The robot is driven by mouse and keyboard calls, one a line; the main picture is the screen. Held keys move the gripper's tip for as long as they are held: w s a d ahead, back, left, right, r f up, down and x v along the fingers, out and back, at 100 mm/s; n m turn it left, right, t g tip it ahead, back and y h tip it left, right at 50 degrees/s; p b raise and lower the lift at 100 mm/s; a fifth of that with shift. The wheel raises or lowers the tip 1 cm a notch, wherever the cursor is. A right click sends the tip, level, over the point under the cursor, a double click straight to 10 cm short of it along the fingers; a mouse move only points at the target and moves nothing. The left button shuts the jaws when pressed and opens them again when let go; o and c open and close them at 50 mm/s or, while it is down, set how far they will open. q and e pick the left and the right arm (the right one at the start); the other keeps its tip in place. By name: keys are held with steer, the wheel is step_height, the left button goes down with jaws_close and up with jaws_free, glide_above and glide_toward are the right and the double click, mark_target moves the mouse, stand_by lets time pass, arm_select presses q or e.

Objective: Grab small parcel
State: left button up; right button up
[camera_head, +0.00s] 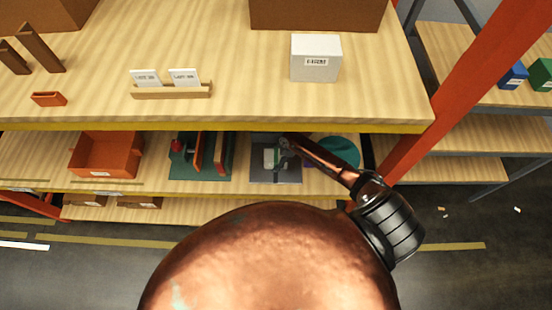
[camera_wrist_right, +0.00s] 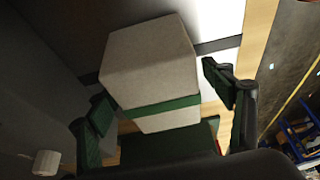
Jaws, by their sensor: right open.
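The small parcel looks like a pale box with a green band (camera_wrist_right: 150,65) in the right wrist view. It stands between the two fingers of my right gripper (camera_wrist_right: 160,103), which is open, with a finger on either side. I cannot tell whether either finger touches it. In the head view my right gripper (camera_head: 284,148) is over the dark grey plate (camera_head: 290,175) on the lower shelf. A small pale patch of the parcel (camera_head: 268,159) shows there, mostly hidden by the gripper and the shelf edge. My left gripper is not in view.
The upper shelf (camera_head: 230,105) overhangs the lower one and carries a white labelled box (camera_head: 315,60) and a card holder (camera_head: 170,91). An orange bin (camera_head: 105,155), a green rack (camera_head: 185,165) and a teal round item (camera_head: 340,150) share the lower shelf. A red post (camera_head: 450,85) stands right.

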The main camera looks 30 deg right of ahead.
steer(key=shift+d, duration=0.1)
steer(key=shift+w, duration=0.1)
steer(key=shift+c, duration=0.7)
steer(key=c, duration=1.3)
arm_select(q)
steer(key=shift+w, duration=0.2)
arm_select(e)
steer(key=shift+c, duration=0.4)
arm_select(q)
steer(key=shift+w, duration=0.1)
arm_select(e)
steer(key=shift+r, duration=0.1)
